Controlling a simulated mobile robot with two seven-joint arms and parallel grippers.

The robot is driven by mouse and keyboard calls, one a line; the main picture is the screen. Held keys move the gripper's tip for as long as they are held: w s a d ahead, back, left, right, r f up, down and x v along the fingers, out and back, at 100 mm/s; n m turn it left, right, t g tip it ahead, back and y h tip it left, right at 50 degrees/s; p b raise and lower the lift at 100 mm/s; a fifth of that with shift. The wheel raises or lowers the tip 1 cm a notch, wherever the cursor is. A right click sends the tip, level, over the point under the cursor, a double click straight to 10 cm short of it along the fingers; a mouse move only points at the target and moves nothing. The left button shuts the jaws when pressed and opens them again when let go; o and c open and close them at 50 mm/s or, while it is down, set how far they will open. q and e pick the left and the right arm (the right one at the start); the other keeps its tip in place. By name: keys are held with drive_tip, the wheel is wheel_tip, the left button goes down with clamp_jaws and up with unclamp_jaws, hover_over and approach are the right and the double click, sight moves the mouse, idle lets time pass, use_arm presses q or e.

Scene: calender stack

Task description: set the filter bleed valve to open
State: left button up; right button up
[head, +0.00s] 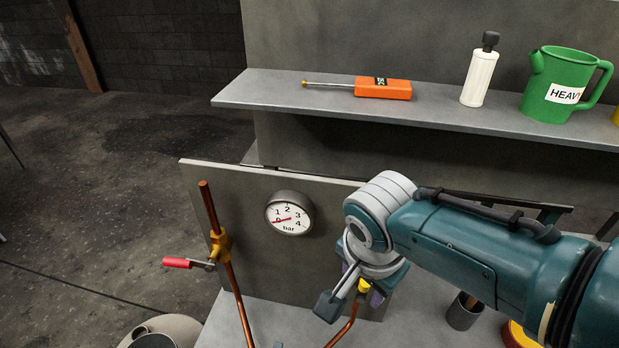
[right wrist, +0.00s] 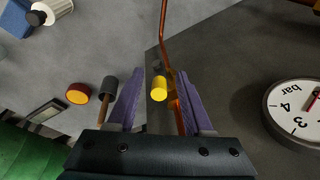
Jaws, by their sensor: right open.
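A yellow-gripped valve handle (head: 363,285) shows below my right gripper at the lower right of the gauge panel. In the right wrist view its yellow grip (right wrist: 159,92) lies between the two purple fingers, with gaps on both sides. My right gripper (right wrist: 160,100) is open and appears to hold nothing. A second valve, a brass body with a red handle (head: 178,263), sits on the left copper pipe; its handle sticks out to the left. I read no label telling which is the filter bleed valve. My arm hides part of the panel. My left gripper is not in view.
A round gauge (head: 290,213) is on the grey panel (head: 330,262). Above, the shelf (head: 240,93) carries an orange tool (head: 383,88), a white bottle (head: 479,78) and a green jug (head: 562,85). A grey cup (head: 463,314) stands right of the valve.

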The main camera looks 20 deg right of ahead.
drive_tip(key=shift+a+r, duration=0.1)
drive_tip(key=shift+r, duration=0.35)
drive_tip(key=p+v, duration=0.3)
drive_tip(key=v, duration=0.5)
drive_tip(key=shift+s+r, duration=0.2)
drive_tip(key=shift+r, duration=0.15)
drive_tip(key=s+d+r+n+t+y+p, duration=0.1)
drive_tip(key=s+r+n+p, duration=0.9)
drive_tip(key=s+r+n, duration=0.5)
wheel_tip(320, 180, up, 3)
drive_tip(key=shift+s+d+r+y, duration=0.2)
drive_tip(key=shift+s+y, duration=0.1)
drive_tip(key=shift+s, duration=0.3)
